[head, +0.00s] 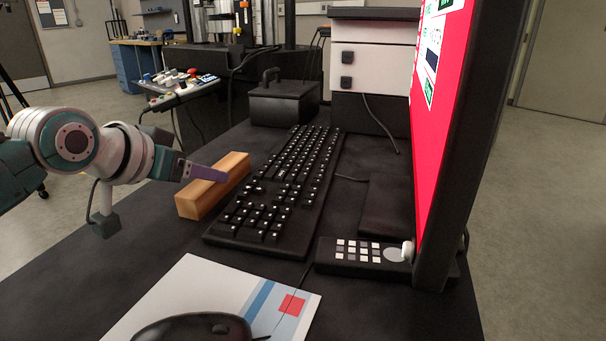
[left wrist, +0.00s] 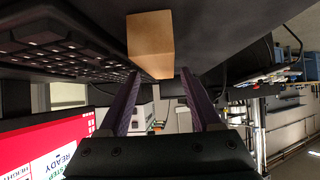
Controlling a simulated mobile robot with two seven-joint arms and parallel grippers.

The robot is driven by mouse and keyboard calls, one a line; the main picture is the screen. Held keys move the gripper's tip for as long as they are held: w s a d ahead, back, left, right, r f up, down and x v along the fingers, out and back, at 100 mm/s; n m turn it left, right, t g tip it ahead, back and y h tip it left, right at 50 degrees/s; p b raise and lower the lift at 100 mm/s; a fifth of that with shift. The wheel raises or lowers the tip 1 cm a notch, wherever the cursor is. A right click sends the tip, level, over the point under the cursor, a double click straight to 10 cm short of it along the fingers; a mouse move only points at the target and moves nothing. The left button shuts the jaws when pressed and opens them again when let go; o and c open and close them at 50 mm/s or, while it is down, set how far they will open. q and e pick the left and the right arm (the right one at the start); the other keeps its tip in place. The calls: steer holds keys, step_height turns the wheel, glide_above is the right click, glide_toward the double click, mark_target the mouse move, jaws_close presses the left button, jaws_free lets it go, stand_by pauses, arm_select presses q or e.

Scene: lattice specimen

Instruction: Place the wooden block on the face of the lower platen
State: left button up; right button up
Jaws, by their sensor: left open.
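The wooden block (head: 206,195), a long light-brown bar, lies on the dark desk just left of the keyboard. My left gripper (head: 221,177) reaches in from the left, with a purple finger over the block's top in the head view. In the left wrist view the block (left wrist: 150,42) shows end-on beyond the two spread purple fingertips (left wrist: 160,75), roughly between them. The left gripper is open; whether a finger touches the block I cannot tell. My right gripper is out of view. The lower platen cannot be made out in the machine (head: 222,22) at the back.
A black keyboard (head: 285,185) lies close to the block's right. A red-screened monitor (head: 432,130) stands at right, with a small keypad (head: 355,258) before it. A mouse (head: 195,328) and printed sheet (head: 180,285) lie in front. A dark box (head: 285,105) stands behind.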

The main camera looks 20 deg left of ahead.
arm_select(q)
steer(key=shift+w+f, duration=0.3)
steer(key=shift+f, duration=0.05)
steer(key=b+x, duration=0.2)
steer(key=x, duration=0.1)
steer(key=shift+w+f+b, duration=0.2)
steer(key=shift+b, duration=0.2)
steer(key=shift+w+f, duration=0.2)
steer(key=shift+w, duration=0.15)
steer(key=shift+c, duration=0.3)
jaws_close()
steer(key=shift+r, duration=0.1)
